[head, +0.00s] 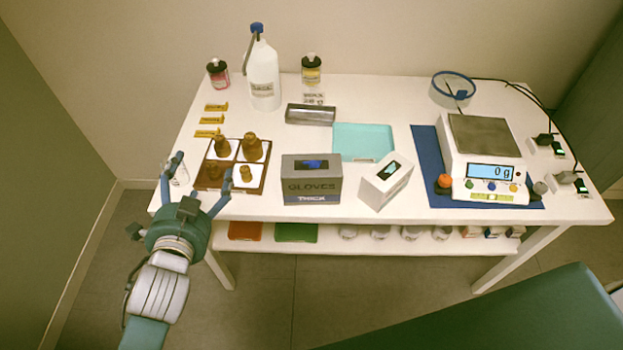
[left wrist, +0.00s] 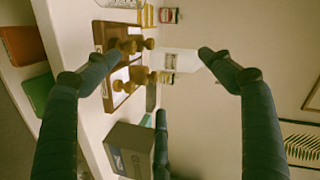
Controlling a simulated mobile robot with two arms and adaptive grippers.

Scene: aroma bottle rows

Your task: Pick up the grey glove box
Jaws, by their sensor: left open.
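In the left wrist view the grey glove box (left wrist: 130,150) is at the bottom, partly hidden by one of my fingers. My left gripper (head: 201,168) is open and empty at the table's front left, left of the box and apart from it. Its spread fingers also show in the left wrist view (left wrist: 155,65). My right gripper is not in view.
A wooden tray (head: 237,192) with brown bottles stands between the gripper and the box. A white box (head: 386,181) sits close to the grey box's right. A teal tray (head: 363,142), a dark case (head: 310,115) and a white jug (head: 263,75) stand behind. A scale (head: 482,150) is at right.

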